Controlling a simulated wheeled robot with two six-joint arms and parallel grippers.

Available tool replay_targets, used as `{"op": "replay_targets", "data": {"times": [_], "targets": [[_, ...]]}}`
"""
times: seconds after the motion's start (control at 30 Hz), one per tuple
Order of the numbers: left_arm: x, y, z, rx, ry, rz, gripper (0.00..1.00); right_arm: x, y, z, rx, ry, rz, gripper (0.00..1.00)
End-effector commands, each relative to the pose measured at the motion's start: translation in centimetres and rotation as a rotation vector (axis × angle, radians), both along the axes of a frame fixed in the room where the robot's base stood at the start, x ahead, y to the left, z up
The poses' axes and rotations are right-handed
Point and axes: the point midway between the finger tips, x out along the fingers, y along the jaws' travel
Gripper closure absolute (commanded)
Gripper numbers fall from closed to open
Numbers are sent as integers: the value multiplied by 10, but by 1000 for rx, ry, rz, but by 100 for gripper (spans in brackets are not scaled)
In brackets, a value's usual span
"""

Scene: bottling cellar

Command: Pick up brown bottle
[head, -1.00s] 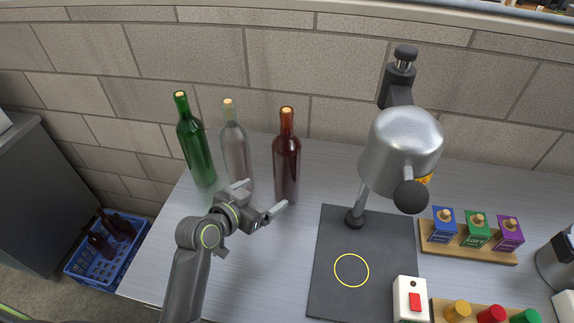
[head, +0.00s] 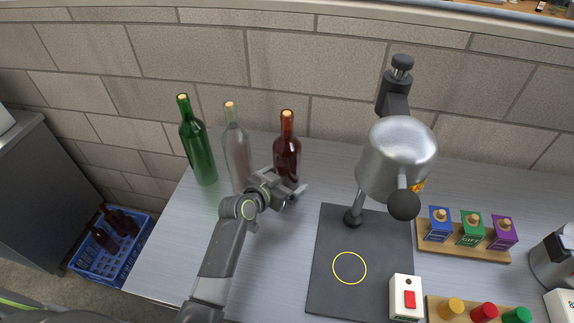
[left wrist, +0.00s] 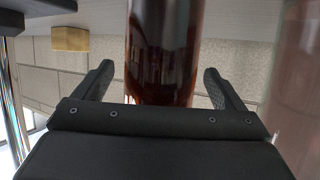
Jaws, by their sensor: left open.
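The brown bottle (head: 287,150) stands upright on the bench, corked, at the right of a row of three bottles. My left gripper (head: 291,187) is open at its lower part, which it partly hides in the head view. In the left wrist view the brown bottle (left wrist: 163,50) rises between the two open fingers of my left gripper (left wrist: 160,85), with a gap on each side. Whether it touches the palm I cannot tell. My right gripper is not in view.
A clear bottle (head: 236,150) and a green bottle (head: 197,145) stand to the left. A black press stand (head: 330,245) with a metal head (head: 395,158) is at the right. Wooden racks (head: 470,246) lie beyond it. A blue crate (head: 92,262) sits on the floor.

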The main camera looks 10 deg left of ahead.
Motion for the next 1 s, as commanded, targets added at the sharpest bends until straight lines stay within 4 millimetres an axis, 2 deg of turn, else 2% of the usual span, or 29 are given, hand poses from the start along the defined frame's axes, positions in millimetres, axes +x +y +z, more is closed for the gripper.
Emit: {"op": "replay_targets", "data": {"times": [0.17,0.43,1.0], "targets": [[10,-4,-5,0,1,0,9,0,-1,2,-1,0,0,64],[11,-5,-6,1,1,1,9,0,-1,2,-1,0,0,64],[10,-4,-6,1,1,1,82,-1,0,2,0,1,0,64]]}}
